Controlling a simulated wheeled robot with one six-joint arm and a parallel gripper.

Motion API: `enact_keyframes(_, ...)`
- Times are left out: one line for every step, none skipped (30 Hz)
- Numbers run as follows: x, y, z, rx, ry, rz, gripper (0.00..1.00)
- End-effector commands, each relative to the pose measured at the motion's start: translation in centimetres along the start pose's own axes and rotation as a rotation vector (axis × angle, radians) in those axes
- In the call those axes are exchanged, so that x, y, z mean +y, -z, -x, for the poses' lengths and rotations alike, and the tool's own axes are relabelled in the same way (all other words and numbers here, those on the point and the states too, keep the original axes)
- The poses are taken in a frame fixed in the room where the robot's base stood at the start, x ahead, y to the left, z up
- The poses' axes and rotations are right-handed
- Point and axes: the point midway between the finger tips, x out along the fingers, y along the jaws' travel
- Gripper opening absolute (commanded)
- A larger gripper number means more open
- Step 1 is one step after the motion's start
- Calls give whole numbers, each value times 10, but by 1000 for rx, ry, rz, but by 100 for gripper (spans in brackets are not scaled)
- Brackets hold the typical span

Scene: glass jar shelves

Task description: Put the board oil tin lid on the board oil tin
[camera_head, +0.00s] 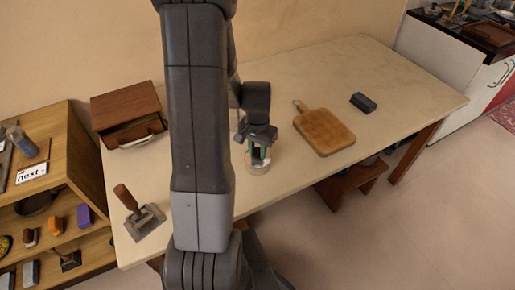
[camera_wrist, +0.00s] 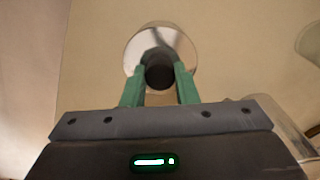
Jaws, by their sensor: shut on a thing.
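My gripper (camera_head: 259,153) is over the front part of the table, pointing down. Its green fingers (camera_wrist: 160,74) are shut on the dark knob of the board oil tin lid (camera_wrist: 148,42), a round, shiny disc in the wrist view. In the head view a pale, round, shiny shape (camera_head: 257,167) shows just under the fingers. I cannot tell there which part is lid and which is the board oil tin, or whether the two touch. The fingers and knob hide the near part of the disc.
A wooden cutting board (camera_head: 325,131) and a dark block (camera_head: 363,102) lie to the right on the table (camera_head: 300,75). A wooden box (camera_head: 127,115) and a wooden-handled tool (camera_head: 139,213) are at left. Clear, rounded shapes (camera_wrist: 309,42) show at the wrist view's right edge.

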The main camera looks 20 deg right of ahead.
Motion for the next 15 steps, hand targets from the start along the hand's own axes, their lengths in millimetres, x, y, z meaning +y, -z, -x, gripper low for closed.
enact_keyframes(0,0,-2,0,0,0,0)
enact_keyframes(0,0,-3,0,0,0,0)
enact_keyframes(0,0,-4,0,0,0,0)
enact_keyframes(0,0,-2,0,0,0,0)
enact_keyframes(0,0,-2,0,0,0,0)
enact_keyframes(0,0,-2,0,0,0,0)
enact_keyframes(0,0,-2,0,0,0,0)
enact_keyframes(0,0,-2,0,0,0,0)
enact_keyframes(0,0,-2,0,0,0,0)
enact_keyframes(0,0,-2,0,0,0,33)
enact_keyframes(0,0,-2,0,0,0,38)
enact_keyframes(0,0,-2,0,0,0,46)
enact_keyframes(0,0,-2,0,0,0,52)
enact_keyframes(0,0,-2,0,0,0,52)
enact_keyframes(0,0,-2,0,0,0,52)
